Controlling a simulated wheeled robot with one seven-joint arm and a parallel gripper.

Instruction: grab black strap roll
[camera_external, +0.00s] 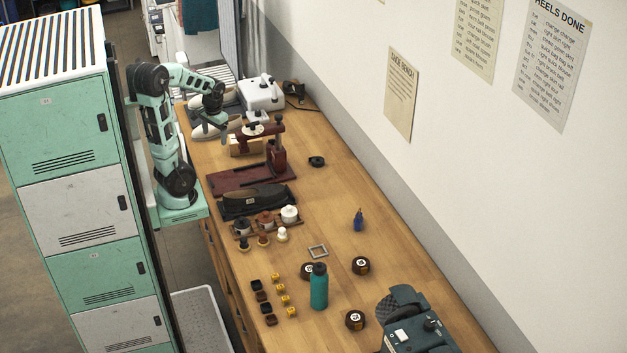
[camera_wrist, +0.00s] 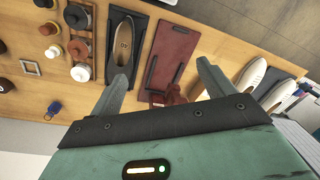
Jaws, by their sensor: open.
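A small black roll (camera_external: 316,161), which looks like a strap roll, lies on the wooden bench near its wall side, right of the dark red press. Several dark rolls with pale round labels lie farther down the bench: one near the wall (camera_external: 361,265), one nearer the front (camera_external: 355,319), and one partly behind the teal bottle. The wrist view shows a dark roll (camera_wrist: 6,86) at its left edge. My gripper (camera_wrist: 161,75) is open and empty, its fingers spread above the bench. In the external view my gripper (camera_external: 222,124) is near the press, left of the small black roll.
The dark red press (camera_external: 278,158) stands upright close to my gripper. A black shoe tray (camera_external: 258,201), small pots (camera_external: 289,214), a teal bottle (camera_external: 319,287) and a blue key tag (camera_external: 358,220) are on the bench. Green and white lockers (camera_external: 62,130) stand left. Bench around the small roll is clear.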

